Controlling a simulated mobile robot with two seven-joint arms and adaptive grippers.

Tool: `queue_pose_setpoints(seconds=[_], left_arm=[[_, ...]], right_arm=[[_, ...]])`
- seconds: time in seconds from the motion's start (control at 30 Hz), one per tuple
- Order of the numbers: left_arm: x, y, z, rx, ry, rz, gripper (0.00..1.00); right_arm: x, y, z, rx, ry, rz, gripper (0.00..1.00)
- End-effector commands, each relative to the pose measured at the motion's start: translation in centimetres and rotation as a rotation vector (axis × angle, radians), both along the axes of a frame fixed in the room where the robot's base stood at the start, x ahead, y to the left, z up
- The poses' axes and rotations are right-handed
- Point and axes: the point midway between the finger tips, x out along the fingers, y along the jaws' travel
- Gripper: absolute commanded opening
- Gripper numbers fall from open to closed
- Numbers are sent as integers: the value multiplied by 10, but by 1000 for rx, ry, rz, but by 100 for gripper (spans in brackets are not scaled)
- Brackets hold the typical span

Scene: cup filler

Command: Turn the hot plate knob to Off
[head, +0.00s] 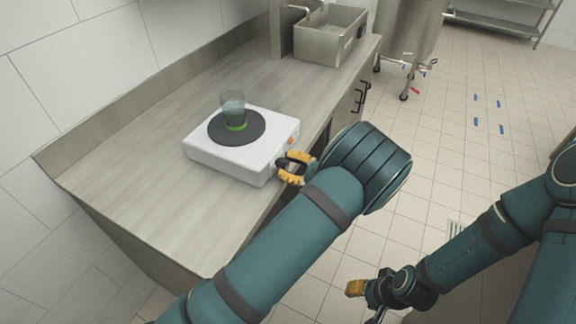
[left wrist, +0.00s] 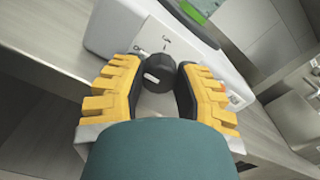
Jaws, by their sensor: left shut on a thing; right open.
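The white hot plate (head: 205,152) stands on the steel counter, with a glass (head: 233,105) with a green band near its base on the dark round plate (head: 222,134). In the left wrist view its black knob (left wrist: 158,68) carries a white mark, with small labels above it too blurred to read surely. My left gripper (head: 294,167) is at the hot plate's front face; its yellow-and-black fingers (left wrist: 158,78) are shut on the knob from both sides. In the head view the gripper hides most of the knob. My right gripper (head: 367,300) is open and empty, low over the floor.
The counter (head: 115,195) is clear around the hot plate. A sink basin (head: 330,42) is at its far end. A steel tank (head: 408,30) on wheeled legs stands beyond. The tiled floor at right is open, with small blue pieces lying on it.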

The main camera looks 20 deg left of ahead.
Motion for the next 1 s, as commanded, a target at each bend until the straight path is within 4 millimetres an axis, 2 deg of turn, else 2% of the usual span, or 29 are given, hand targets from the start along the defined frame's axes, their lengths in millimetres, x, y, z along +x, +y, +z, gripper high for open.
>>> queue_pose_setpoints(seconds=[0.3, 0.33, 0.4, 0.77, 1.0], left_arm=[[0, 1, 2, 4, -5, 2, 0], [0, 1, 2, 4, -5, 2, 41], [0, 1, 2, 3, -4, 2, 66], [0, 0, 1, 7, 29, 0, 66], [0, 1, 2, 46, 241, 2, 66]], right_arm=[[0, 0, 0, 0, 0, 0, 47], [0, 0, 0, 0, 0, 0, 47], [0, 0, 0, 0, 0, 0, 47], [0, 0, 2, 0, 0, 0, 47], [0, 0, 13, 0, 0, 0, 47]])
